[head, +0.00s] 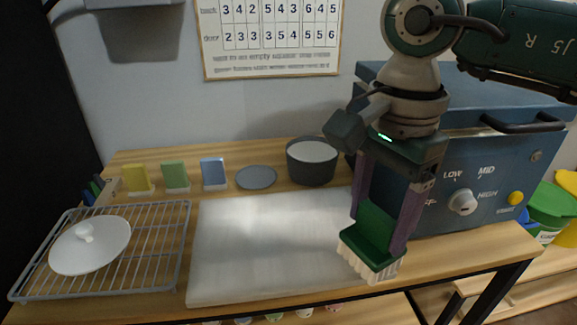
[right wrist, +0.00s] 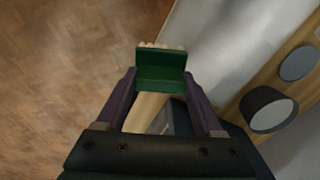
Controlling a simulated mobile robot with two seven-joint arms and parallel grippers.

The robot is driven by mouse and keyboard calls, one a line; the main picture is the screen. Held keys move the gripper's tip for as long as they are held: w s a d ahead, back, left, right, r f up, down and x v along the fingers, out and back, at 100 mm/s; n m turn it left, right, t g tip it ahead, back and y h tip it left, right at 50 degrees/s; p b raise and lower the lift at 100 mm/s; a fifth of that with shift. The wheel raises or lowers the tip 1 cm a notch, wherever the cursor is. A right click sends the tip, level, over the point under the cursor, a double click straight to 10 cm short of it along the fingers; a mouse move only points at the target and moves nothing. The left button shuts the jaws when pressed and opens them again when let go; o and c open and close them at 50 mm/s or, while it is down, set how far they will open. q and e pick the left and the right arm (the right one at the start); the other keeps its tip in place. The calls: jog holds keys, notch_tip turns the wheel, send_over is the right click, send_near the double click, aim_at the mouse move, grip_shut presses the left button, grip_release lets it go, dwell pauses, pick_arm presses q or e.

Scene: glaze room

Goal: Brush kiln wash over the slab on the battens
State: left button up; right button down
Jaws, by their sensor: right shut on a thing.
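The pale grey-white slab (head: 265,250) lies flat on the wooden bench, with a brighter patch across its upper part; no battens show beneath it. In the right wrist view, part of the slab (right wrist: 225,40) shows to the right of the brush. My right gripper (head: 384,225) points down, shut on the green block of a wide brush (head: 372,238) with cream bristles. The brush is at the slab's front right; I cannot tell whether the bristles touch it. A dark grey tub (head: 312,175) holding white liquid stands behind the slab. My left gripper is out of view.
A wire rack (head: 150,250) with a white lid (head: 90,245) is left of the slab. Yellow (head: 135,177), green (head: 175,174) and blue (head: 213,171) tiles and a grey disc (head: 257,177) stand behind. A blue kiln (head: 470,160) is close on the right.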

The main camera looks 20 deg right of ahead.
jog(key=shift+r+p, duration=1.55)
jog(key=shift+r, duration=1.2)
